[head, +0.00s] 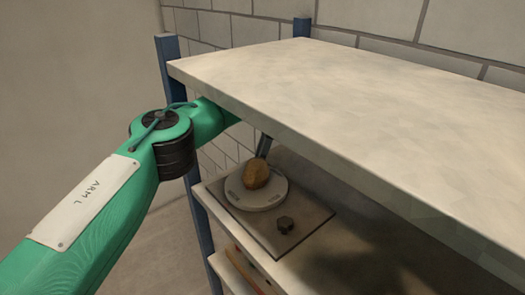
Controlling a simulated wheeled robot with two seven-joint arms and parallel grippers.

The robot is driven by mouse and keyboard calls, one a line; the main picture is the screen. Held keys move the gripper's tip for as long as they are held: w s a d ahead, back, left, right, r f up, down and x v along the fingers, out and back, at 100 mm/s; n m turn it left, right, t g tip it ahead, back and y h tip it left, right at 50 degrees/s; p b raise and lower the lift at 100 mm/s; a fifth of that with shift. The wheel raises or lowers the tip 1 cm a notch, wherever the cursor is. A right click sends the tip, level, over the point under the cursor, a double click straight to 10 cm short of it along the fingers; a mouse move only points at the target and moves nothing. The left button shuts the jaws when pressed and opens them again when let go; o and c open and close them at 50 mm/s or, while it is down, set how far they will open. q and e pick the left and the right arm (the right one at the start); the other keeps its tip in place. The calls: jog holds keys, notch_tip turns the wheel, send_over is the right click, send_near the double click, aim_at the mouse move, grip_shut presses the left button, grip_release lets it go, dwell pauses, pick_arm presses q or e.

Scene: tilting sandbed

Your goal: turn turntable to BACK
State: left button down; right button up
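The turntable (266,201) is a round pale disc on a dark flat base plate (295,238), on the shelf below the top board. Small dark markings show on its rim, too small to read. A brown, potato-like lump (256,174) sits on the disc. My green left arm reaches under the top board. A dark, thin part at its end shows just behind the lump; the fingertips are hidden, and I cannot tell whether they touch anything. My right gripper is not in view.
The thick top board (350,110) overhangs the shelf and hides its back. A blue post (200,225) stands at the shelf's left front corner. The lower shelf (365,245) looks clear to the right of the plate. A block wall (345,15) stands behind.

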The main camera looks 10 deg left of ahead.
pick_arm(q)
jog(key=shift+r, duration=0.1)
jog(key=c, duration=1.2)
grip_release()
jog(key=shift+a, duration=0.1)
jog(key=shift+c, duration=0.2)
